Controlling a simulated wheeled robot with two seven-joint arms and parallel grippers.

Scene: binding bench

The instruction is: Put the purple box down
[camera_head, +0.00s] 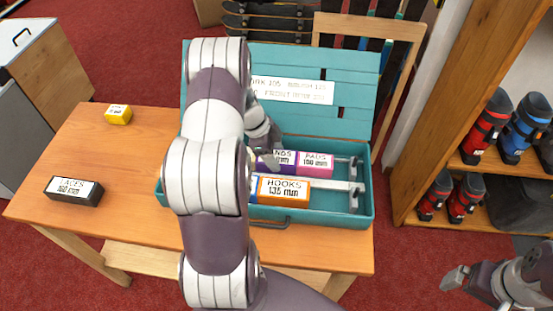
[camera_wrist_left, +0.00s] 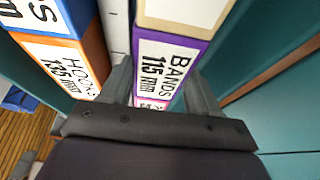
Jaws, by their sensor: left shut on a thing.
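The purple box (camera_head: 287,161), labelled BANDS 115 mm, is inside the teal chest (camera_head: 325,218), in the back row behind a light rail. It stands left of the pink PADS box (camera_head: 316,164). My left gripper (camera_head: 268,152) is shut on it from above, and my arm hides its left part. In the left wrist view the purple box (camera_wrist_left: 168,68) sits between the two fingers (camera_wrist_left: 160,95). I cannot tell whether its underside touches the chest floor. My right gripper (camera_head: 453,280) is empty at the lower right, away from the table.
An orange HOOKS box (camera_head: 284,188) lies in the chest's front row. A black LACES box (camera_head: 74,191) and a yellow box (camera_head: 118,114) lie on the wooden table (camera_head: 120,158) at the left. The chest's teal lid (camera_head: 350,62) stands open behind. Shelves with boots (camera_head: 487,127) are at right.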

